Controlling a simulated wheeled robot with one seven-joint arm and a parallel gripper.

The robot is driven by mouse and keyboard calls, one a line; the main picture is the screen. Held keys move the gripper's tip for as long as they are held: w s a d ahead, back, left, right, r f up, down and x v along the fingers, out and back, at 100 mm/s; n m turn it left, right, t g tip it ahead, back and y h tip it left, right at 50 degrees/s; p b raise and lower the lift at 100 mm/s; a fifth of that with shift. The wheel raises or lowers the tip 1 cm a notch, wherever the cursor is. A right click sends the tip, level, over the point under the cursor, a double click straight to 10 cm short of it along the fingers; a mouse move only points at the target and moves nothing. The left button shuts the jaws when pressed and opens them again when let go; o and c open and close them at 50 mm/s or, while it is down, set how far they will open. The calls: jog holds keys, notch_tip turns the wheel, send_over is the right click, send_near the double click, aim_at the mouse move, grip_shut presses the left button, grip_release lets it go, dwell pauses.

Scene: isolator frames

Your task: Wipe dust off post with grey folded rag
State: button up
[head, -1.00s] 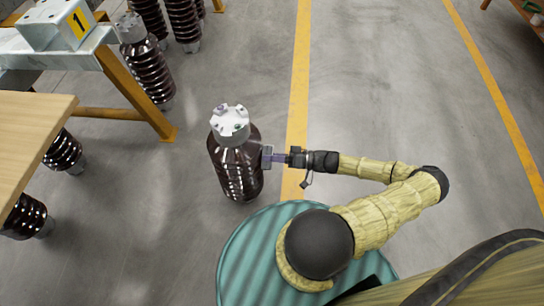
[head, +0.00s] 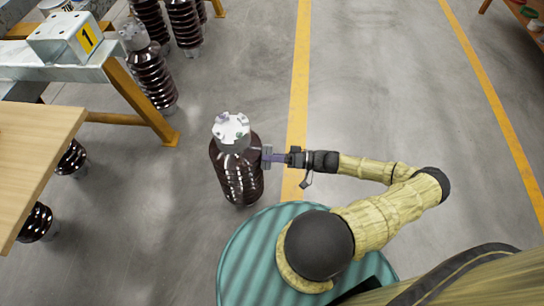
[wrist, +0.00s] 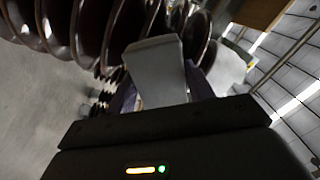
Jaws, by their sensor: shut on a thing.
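The post (head: 236,172) is a dark brown ribbed insulator with a pale metal cap (head: 231,129), standing upright on the floor in the head view. Its ribs (wrist: 85,30) fill the upper left of the wrist view. My gripper (head: 272,157) is at the post's right side, below the cap. It is shut on the grey folded rag (head: 266,158), which also shows as a grey block in the wrist view (wrist: 158,72). The rag is against or very near the ribs; I cannot tell whether it touches. Dust on the post is too small to make out.
A steel frame with a block marked 1 (head: 66,37) stands at the upper left, with a wooden tabletop (head: 35,150) below it. Other brown posts (head: 152,75) stand around the frame. The grey floor right of the yellow line (head: 299,85) is clear.

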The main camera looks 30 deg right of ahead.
jog(key=shift+a+r+p, duration=0.1)
jog(key=shift+r+p, duration=0.9)
jog(key=shift+r, duration=0.7)
jog(key=shift+s+f, duration=0.1)
jog(key=b, duration=0.1)
send_near(271, 152)
jog(key=shift+x, duration=1.8)
jog(key=shift+f, duration=0.2)
jog(key=v, duration=0.3)
jog(key=shift+b, duration=0.4)
